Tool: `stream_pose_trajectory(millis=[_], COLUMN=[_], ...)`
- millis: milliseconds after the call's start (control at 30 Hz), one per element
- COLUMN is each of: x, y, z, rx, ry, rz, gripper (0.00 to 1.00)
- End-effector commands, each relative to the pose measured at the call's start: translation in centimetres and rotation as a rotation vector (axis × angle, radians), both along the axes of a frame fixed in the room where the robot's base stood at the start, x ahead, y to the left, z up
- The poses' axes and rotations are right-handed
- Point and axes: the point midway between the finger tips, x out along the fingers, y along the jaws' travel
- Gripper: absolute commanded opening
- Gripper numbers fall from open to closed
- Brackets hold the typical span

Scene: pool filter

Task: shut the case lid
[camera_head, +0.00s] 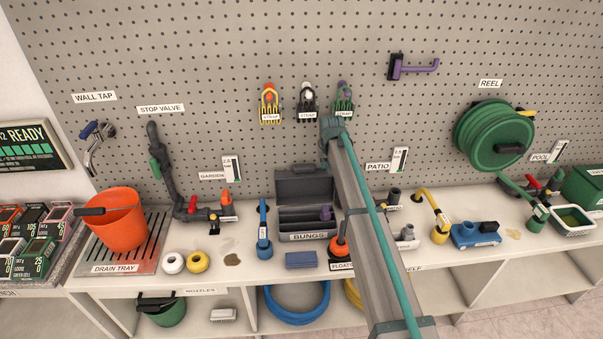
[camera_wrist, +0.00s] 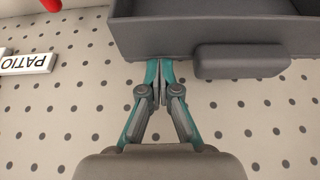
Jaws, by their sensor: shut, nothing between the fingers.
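The dark grey case (camera_head: 305,226) labelled BUNGS stands on the white counter below the pegboard. Its lid (camera_head: 303,184) is open and stands upright at the back, with a small handle on its top edge. A purple bung (camera_head: 325,213) lies in the case's right part. My gripper (camera_wrist: 159,68) is shut and empty. In the wrist view its teal fingertips are at the edge of the lid (camera_wrist: 215,28), beside the lid's handle (camera_wrist: 240,61); I cannot tell whether they touch.
An orange float (camera_head: 338,248) stands at the front right, partly behind my arm. Straps (camera_head: 307,101) hang above on the pegboard (camera_head: 220,80).

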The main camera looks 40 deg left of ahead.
Motion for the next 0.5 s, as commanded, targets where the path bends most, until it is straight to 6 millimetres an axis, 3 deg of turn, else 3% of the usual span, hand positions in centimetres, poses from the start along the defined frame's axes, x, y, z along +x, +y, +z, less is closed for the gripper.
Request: stream_pose_trajectory(millis=[33,500], x=[-1.3,-2.5], y=[-1.3,-2.4], z=[-2.5,-2.6], rx=[-0.038,-0.038], ry=[0.037,0.037], rz=[0.0,0.0], gripper=[0.0,0.0])
